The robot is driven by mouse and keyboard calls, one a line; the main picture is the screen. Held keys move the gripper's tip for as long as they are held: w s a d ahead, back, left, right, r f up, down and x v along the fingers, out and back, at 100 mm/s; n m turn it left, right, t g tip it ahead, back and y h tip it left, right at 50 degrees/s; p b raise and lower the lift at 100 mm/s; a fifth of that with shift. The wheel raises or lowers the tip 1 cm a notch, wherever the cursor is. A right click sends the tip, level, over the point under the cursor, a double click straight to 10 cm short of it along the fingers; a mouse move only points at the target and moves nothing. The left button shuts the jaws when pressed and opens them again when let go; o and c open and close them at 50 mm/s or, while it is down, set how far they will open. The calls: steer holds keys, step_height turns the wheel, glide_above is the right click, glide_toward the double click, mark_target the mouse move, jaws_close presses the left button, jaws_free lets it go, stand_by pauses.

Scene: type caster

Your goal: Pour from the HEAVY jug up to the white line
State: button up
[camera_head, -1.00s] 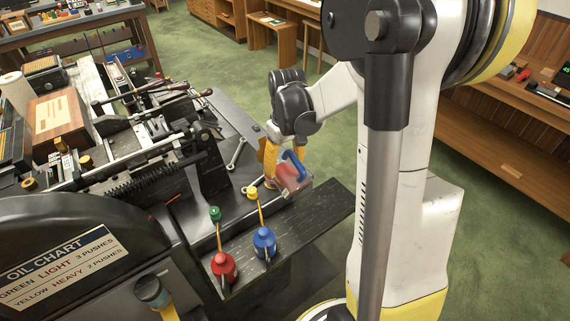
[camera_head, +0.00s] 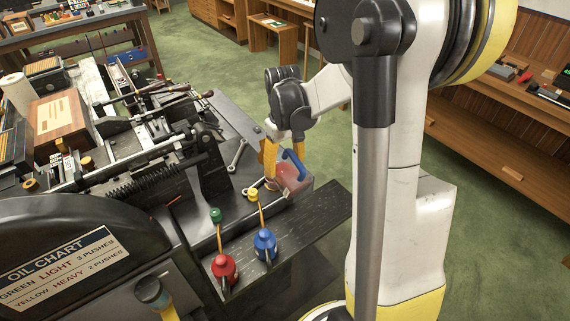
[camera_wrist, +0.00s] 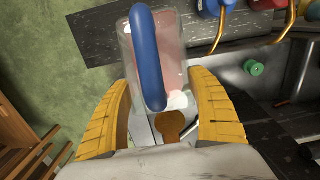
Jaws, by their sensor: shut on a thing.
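A clear jug (camera_head: 291,177) with reddish contents and a blue handle is in my gripper, above the right end of the machine's bench. In the wrist view the jug (camera_wrist: 174,45) lies between the yellow fingers of my gripper (camera_wrist: 160,88), handle toward the camera. The jug looks tilted in the head view. A round brass-coloured piece (camera_wrist: 171,125) shows below it in the wrist view. An oil chart (camera_head: 62,270) reads green light 3 pushes, yellow heavy 2 pushes. I cannot make out a white line or a label on the jug.
A red oil can (camera_head: 224,268) with a green tip and a blue oil can (camera_head: 264,243) with a yellow tip stand on the dark board (camera_head: 318,222) close by. A wrench (camera_head: 237,155) lies behind. Green floor (camera_head: 340,150) is free to the right.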

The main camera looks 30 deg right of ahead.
steer(key=shift+w+r+g, duration=0.4)
steer(key=shift+w+g, duration=0.2)
steer(key=shift+g, duration=0.5)
stand_by(1.8)
stand_by(1.8)
